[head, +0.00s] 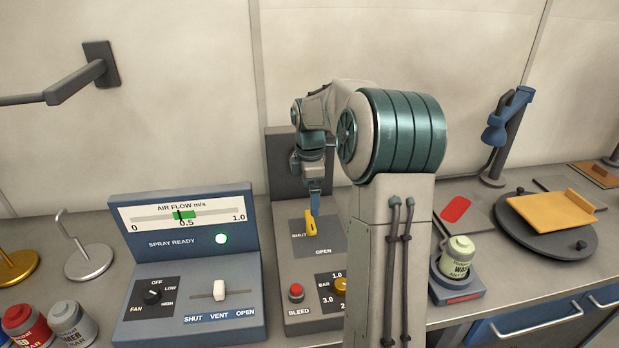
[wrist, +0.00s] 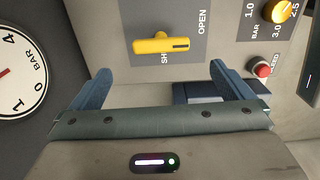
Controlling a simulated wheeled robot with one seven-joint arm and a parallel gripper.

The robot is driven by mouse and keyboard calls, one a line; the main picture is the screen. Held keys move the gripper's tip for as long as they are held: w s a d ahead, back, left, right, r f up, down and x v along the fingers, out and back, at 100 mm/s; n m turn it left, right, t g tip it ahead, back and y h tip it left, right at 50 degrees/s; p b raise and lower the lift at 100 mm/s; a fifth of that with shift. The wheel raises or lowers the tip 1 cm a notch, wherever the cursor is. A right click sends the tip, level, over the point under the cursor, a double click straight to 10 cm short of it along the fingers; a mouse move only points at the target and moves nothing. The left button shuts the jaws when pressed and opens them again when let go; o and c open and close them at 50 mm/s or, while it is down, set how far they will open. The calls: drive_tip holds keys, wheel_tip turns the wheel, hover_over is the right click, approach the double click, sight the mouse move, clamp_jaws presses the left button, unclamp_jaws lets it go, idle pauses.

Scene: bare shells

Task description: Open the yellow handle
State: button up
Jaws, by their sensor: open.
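The yellow handle (head: 310,222) is mounted on a grey panel (head: 325,220) marked SHUT and OPEN, in the middle of the head view. In the wrist view the handle (wrist: 163,45) lies across the upper middle and partly covers the word SHUT; OPEN is off to its right. My gripper (head: 314,194) points down at the handle from just above in the head view. In the wrist view my gripper (wrist: 160,82) has its two blue fingers wide apart with nothing between them. The handle appears beyond the fingertips, with no contact visible.
Below the handle are a red BLEED button (head: 296,292) and a yellow BAR knob (head: 341,285). A blue air-flow console (head: 190,275) stands left, a waste can (head: 458,257) and a turntable (head: 545,247) right. A pressure gauge (wrist: 18,75) is near in the wrist view.

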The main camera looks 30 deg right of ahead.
drive_tip(key=shift+r, duration=2.75)
